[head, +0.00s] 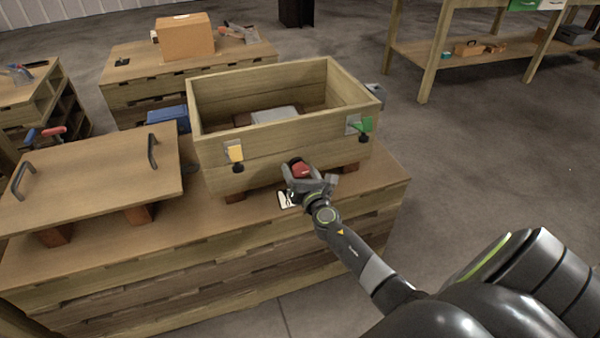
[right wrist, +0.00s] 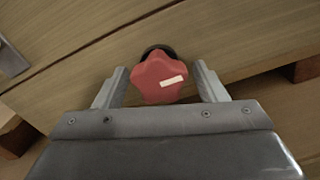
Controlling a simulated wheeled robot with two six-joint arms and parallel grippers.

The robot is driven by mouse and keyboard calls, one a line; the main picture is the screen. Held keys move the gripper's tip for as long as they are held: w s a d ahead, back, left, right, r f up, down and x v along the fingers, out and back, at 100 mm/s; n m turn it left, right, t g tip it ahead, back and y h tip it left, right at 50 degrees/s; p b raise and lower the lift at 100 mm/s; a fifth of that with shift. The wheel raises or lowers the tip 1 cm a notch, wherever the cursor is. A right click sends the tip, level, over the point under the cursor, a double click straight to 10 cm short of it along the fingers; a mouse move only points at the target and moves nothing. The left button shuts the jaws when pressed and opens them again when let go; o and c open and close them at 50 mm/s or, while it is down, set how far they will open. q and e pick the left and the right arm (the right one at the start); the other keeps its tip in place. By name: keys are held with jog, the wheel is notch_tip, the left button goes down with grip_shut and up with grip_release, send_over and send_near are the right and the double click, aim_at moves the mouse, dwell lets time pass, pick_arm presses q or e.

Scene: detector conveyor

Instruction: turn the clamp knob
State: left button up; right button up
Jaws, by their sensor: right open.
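The clamp knob (right wrist: 160,78) is a red lobed knob with a pale strip on its face and a dark ring behind it. It sits on the front wall of the wooden crate (head: 225,148). In the head view the knob (head: 301,170) shows partly behind my right gripper. My right gripper (head: 308,178) is open, and in the right wrist view its two fingers (right wrist: 160,88) stand on either side of the knob, with a gap visible on both sides. My left gripper is not in view.
The crate stands on a wooden pallet-like bench (head: 190,245). A yellow tag (head: 235,153) and a green tag (head: 361,125) sit on its front, each above a dark knob. A wooden lid with two handles (head: 95,178) lies to the left. Grey floor is free at the right.

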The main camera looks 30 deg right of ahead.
jog(key=c, duration=1)
